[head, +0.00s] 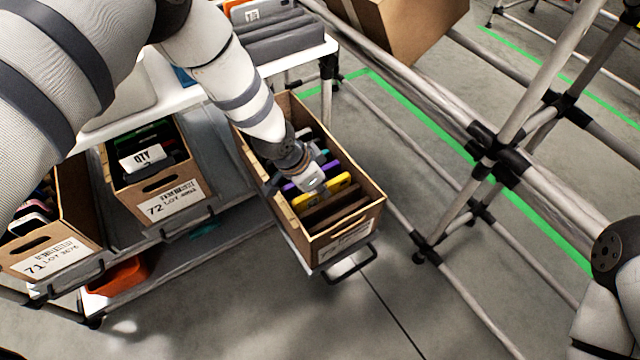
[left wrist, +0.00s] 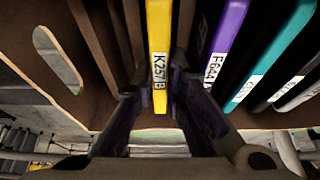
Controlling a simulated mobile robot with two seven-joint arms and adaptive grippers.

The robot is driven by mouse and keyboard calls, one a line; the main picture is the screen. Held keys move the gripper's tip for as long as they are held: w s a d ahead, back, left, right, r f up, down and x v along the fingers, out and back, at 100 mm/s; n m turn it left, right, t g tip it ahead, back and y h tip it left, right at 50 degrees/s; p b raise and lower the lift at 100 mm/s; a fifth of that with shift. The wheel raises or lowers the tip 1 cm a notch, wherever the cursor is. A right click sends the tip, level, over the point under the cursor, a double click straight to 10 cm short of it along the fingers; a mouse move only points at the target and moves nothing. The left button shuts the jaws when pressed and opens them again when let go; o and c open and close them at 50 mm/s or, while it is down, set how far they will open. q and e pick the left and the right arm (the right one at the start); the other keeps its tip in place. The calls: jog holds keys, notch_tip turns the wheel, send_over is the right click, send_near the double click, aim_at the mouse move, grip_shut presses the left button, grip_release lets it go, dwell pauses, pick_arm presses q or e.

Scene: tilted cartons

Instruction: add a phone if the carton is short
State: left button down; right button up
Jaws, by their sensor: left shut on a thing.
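The carton (head: 370,218) stands tilted on a shelf at the middle, with a row of phones on edge inside and brown dividers at its near end. My left gripper (head: 305,182) reaches down into it. In the left wrist view its fingers (left wrist: 157,88) are on either side of a yellow phone (left wrist: 159,35) with a white label, shut on it. The yellow phone (head: 327,192) still sits among the others in the head view. A purple phone (left wrist: 228,40) and a teal phone (left wrist: 268,55) stand beside it. My right gripper is out of view.
Carton 72 (head: 165,205) and carton 71 (head: 52,258) stand on the left, a white card marked QTY (head: 142,158) in carton 72. An orange bin (head: 120,275) is below. Pipe racking (head: 500,150) stands on the right. The floor in front is clear.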

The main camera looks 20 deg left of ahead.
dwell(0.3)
pick_arm(q)
jog(key=c, duration=1.5)
grip_release()
jog(key=shift+c, duration=0.2)
jog(key=v, duration=1.2)
notch_tip(320, 180, up, 7)
jog(key=p, duration=0.5)
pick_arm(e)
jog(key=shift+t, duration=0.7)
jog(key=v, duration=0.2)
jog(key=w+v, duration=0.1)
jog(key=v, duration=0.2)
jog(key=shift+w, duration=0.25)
